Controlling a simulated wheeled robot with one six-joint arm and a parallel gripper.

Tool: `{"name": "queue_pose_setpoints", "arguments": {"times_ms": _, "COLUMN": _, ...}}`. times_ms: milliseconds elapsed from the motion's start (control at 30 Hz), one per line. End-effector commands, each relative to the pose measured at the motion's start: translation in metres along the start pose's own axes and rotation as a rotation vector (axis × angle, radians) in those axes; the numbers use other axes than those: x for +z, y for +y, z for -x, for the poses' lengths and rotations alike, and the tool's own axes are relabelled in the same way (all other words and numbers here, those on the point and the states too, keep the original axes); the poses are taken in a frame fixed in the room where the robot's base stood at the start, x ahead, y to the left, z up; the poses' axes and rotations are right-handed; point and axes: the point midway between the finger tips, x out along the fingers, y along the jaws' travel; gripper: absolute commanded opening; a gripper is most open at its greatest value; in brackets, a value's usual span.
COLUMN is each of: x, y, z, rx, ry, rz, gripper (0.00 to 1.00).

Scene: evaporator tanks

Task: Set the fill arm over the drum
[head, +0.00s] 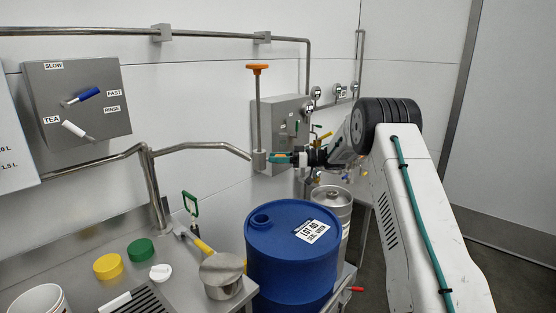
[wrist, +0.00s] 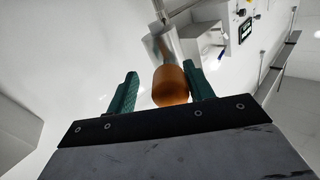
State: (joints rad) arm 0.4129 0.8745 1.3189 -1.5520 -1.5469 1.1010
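The fill arm (head: 200,146) is a bent metal pipe on a post at the bench. Its free end meets a grey nozzle body (head: 259,161) below an upright rod with an orange top handle (head: 257,67). The blue drum (head: 290,258) stands below, with an open round bung (head: 261,219) in its lid. In the picture the nozzle lies above the bung; its depth alignment is unclear. My gripper (head: 283,158) is at the nozzle's right side. In the wrist view an orange grip (wrist: 171,86) lies between its open green fingers, nearer the right one, with a gap at left.
A steel keg (head: 333,203) stands behind the drum. A control box (head: 75,98) is on the wall.

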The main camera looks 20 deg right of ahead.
Motion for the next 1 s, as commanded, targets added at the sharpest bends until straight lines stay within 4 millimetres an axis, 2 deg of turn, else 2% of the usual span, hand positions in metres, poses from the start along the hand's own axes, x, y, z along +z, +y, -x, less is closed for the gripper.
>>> {"name": "queue_pose_setpoints", "arguments": {"times_ms": 133, "x": 0.001, "y": -0.001, "z": -0.001, "rx": -0.004, "ry": -0.001, "rz": -0.002, "gripper": 0.52}}
{"name": "queue_pose_setpoints", "arguments": {"times_ms": 233, "x": 0.002, "y": -0.001, "z": 0.009, "rx": -0.002, "ry": -0.002, "rz": -0.002, "gripper": 0.52}}
{"name": "queue_pose_setpoints", "arguments": {"times_ms": 500, "x": 0.001, "y": 0.001, "z": 0.057, "rx": 0.002, "ry": 0.0, "rz": -0.002, "gripper": 0.52}}
{"name": "queue_pose_setpoints", "arguments": {"times_ms": 633, "x": 0.001, "y": 0.002, "z": 0.074, "rx": 0.004, "ry": 0.0, "rz": -0.002, "gripper": 0.52}}
{"name": "queue_pose_setpoints", "arguments": {"times_ms": 1000, "x": 0.001, "y": 0.002, "z": 0.081, "rx": 0.002, "ry": 0.0, "rz": -0.001, "gripper": 0.52}}
